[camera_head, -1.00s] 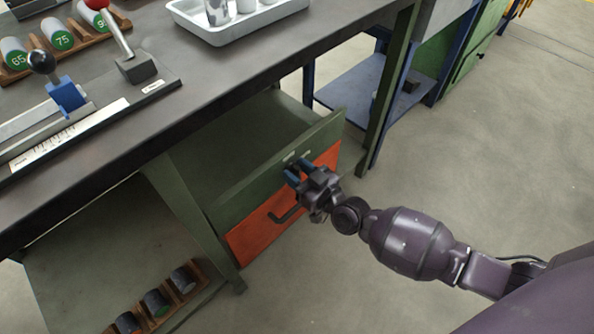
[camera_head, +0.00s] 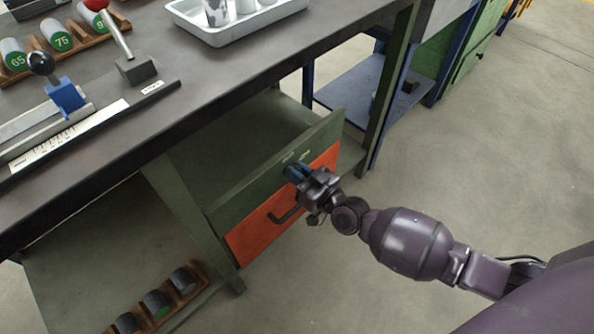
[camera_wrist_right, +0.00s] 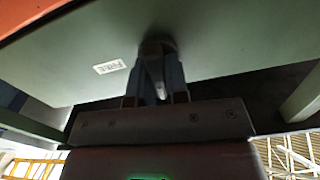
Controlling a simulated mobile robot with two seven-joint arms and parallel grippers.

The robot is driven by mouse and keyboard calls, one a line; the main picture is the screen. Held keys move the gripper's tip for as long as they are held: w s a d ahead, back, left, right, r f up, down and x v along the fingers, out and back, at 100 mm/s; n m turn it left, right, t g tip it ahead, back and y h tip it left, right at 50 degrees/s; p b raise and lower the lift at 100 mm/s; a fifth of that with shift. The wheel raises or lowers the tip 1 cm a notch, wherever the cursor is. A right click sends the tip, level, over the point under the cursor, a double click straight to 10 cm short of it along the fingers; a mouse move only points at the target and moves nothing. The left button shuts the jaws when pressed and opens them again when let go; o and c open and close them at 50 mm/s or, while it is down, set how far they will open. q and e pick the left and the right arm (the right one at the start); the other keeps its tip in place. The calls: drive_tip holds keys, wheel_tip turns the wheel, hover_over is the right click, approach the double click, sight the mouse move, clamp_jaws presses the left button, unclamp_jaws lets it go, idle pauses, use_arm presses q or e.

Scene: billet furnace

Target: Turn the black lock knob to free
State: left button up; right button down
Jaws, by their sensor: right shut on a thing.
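The black lock knob (camera_wrist_right: 157,48) sits on the green drawer front (camera_head: 250,190) under the bench. In the right wrist view it shows between the fingertips of my right gripper (camera_wrist_right: 156,82), partly hidden by them. A white label reading FREE (camera_wrist_right: 110,66) is beside it. In the head view my right gripper (camera_head: 297,172) is at the upper part of the drawer front, its blue fingers close together and shut on the knob, which they hide. The knob's exact turn angle is hard to tell. My left gripper is not in view.
Below the green front is an orange panel (camera_head: 262,236) with a black handle (camera_head: 285,214). The bench top (camera_head: 200,80) overhangs at the left and bears a white tray (camera_head: 262,24). A bench leg (camera_head: 385,90) stands to the right. The floor at the right is clear.

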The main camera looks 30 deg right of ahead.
drive_tip(key=m, duration=0.4)
drive_tip(key=shift+d+f, duration=0.1)
drive_tip(key=shift+d, duration=0.05)
drive_tip(key=m, duration=0.5)
drive_tip(key=shift+d+f+b, duration=0.1)
drive_tip(key=shift+f+b, duration=0.05)
drive_tip(key=shift+b, duration=0.2)
drive_tip(key=m+b, duration=0.1)
drive_tip(key=m, duration=0.3)
drive_tip(key=shift+f, duration=0.2)
drive_tip(key=shift+m+b, duration=0.35)
drive_tip(key=shift+m, duration=1.35)
drive_tip(key=shift+w, duration=0.1)
drive_tip(key=c, duration=1.1)
unclamp_jaws()
drive_tip(key=shift+d, duration=0.1)
